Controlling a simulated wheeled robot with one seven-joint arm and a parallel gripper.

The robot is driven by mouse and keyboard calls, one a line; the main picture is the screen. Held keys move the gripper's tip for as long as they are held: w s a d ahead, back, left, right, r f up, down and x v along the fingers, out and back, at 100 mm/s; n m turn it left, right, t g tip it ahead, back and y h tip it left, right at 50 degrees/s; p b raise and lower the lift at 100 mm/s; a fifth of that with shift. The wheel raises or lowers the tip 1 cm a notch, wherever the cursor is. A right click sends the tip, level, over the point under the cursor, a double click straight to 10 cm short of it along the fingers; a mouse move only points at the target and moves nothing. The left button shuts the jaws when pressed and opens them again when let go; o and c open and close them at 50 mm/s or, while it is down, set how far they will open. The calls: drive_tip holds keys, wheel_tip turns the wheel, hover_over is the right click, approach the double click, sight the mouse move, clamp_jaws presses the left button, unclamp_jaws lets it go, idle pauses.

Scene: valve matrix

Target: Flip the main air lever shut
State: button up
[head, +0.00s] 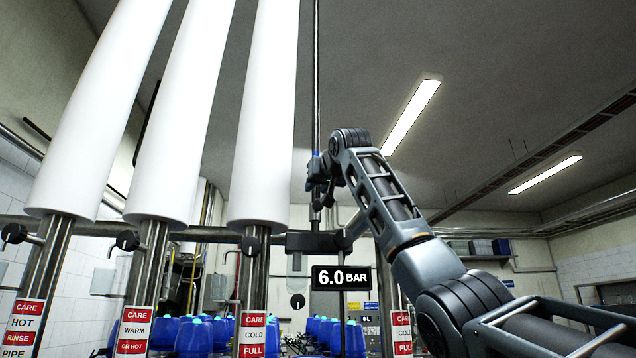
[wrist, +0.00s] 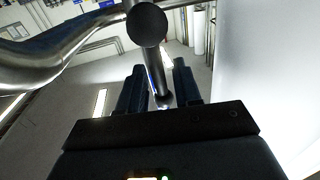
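The main air lever is most likely the steel handle on the thin vertical pipe above the 6.0 BAR sign; a small blue part (head: 316,154) shows there in the head view. In the wrist view a bare steel rod with a rounded end, probably this lever (wrist: 158,82), runs from a dark round knob (wrist: 147,26) down between my two fingers. My gripper (head: 318,182) is up at the pipe in the head view, its fingers small and dark. In the wrist view my gripper (wrist: 158,80) has its fingers apart, one on each side of the rod. Firm contact is not visible.
Three thick white pipes (head: 265,110) stand left of my gripper. The 6.0 BAR sign (head: 341,278) hangs below it. Black-knobbed valves (head: 128,241) sit on the steel pipes at left. Blue containers (head: 195,335) stand low behind. A curved steel pipe (wrist: 50,60) passes close at left in the wrist view.

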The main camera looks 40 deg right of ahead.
clamp_jaws()
idle(0.6)
